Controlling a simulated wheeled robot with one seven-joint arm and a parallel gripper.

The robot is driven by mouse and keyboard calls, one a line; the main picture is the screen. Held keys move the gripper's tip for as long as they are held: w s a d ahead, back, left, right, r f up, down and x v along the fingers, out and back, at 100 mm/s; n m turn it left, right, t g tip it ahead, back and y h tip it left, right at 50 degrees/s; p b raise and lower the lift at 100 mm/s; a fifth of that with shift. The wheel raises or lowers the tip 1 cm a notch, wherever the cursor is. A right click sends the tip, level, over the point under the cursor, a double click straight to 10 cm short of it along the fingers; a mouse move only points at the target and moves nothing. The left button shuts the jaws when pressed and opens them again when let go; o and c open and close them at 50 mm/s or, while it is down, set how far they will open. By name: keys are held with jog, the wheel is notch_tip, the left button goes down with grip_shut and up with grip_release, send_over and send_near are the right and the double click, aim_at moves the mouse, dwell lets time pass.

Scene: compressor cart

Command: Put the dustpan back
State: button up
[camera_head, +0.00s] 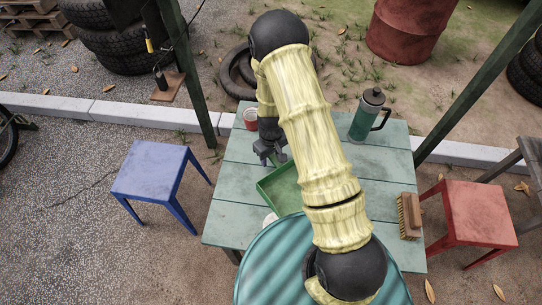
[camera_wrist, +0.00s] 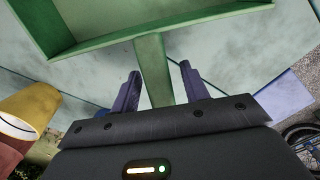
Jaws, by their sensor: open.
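The green dustpan (camera_head: 277,190) lies on the green slatted table (camera_head: 230,220), its tray partly hidden behind my arm in the head view. In the wrist view the dustpan's tray wall (camera_wrist: 150,35) fills the top and its handle points toward me. My gripper (camera_head: 270,152) is at the handle end. In the wrist view my gripper (camera_wrist: 160,88) is open, with the handle between its two fingers. A gap shows on each side of the handle, so the fingers do not appear closed on it.
A red cup (camera_head: 251,119) stands near my gripper, and a dark green press jug (camera_head: 365,118) stands back right. A brush (camera_head: 409,216) lies at the table's right edge. A teal round top (camera_head: 275,265) is in front. Blue (camera_head: 150,170) and red (camera_head: 475,210) stools flank the table.

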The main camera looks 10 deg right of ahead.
notch_tip(320, 180, up, 12)
jog(key=p, duration=0.1)
jog(key=shift+f, duration=0.1)
dwell(0.6)
jog(key=s+d+r+m+t, duration=0.1)
jog(key=s+d+r+m, duration=0.1)
jog(key=s+r, duration=0.4)
jog(key=s+d+r+m+t, duration=0.1)
jog(key=s+d+r+m, duration=0.2)
jog(key=s+r, duration=0.4)
notch_tip(320, 180, up, 4)
jog(key=shift+s+d+f+t, duration=0.1)
jog(key=shift+s+d+t, duration=0.2)
jog(key=shift+d, duration=0.3)
jog(key=shift+w, duration=0.1)
jog(key=shift+c, duration=1)
